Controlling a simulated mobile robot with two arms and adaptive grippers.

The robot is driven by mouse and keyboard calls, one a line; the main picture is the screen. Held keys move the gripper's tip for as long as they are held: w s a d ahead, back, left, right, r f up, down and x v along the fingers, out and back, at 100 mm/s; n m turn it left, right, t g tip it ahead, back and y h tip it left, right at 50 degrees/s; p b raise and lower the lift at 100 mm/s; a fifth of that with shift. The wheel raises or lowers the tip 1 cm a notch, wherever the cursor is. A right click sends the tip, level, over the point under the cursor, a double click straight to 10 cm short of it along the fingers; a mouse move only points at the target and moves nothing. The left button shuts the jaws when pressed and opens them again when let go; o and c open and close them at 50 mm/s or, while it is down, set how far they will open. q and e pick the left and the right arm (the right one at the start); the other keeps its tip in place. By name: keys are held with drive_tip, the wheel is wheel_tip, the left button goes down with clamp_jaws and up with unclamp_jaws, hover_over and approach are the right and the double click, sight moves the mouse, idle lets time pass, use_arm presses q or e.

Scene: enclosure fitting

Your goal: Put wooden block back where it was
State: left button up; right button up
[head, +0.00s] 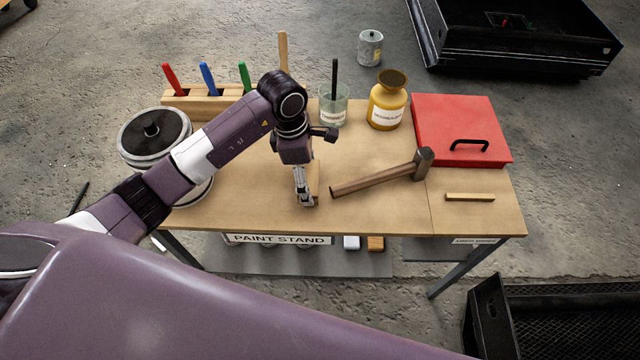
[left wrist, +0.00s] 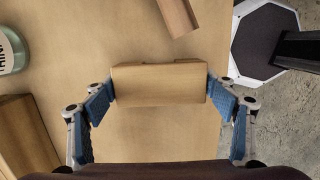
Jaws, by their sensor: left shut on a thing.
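My left gripper (head: 304,198) is over the front middle of the wooden table (head: 375,215), pointing down. It is shut on a wooden block (left wrist: 160,84). In the left wrist view the block lies crosswise between the blue finger pads, one pad at each end. In the head view only a strip of the block (head: 314,182) shows beside the fingers, near the table's front edge. I cannot tell whether it touches the tabletop. My right gripper is not in view.
A hammer (head: 380,178) lies just right of the block; its handle end (left wrist: 178,14) is close. Behind stand a tool rack (head: 205,102), a glass jar (head: 334,108) and a yellow bottle (head: 387,100). A red lid (head: 460,125) and a small wooden bar (head: 470,197) lie at right.

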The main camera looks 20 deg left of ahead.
sight(318, 177)
use_arm(q)
drive_tip(key=shift+w+d+f+b, duration=0.25)
drive_tip(key=shift+d+f+b, duration=0.4)
drive_tip(key=shift+d+f, duration=0.4)
drive_tip(key=shift+w+d, duration=0.15)
drive_tip(key=shift+d, duration=0.25)
drive_tip(key=shift+a, duration=0.1)
drive_tip(key=shift+f, duration=0.1)
drive_tip(key=o, duration=1.2)
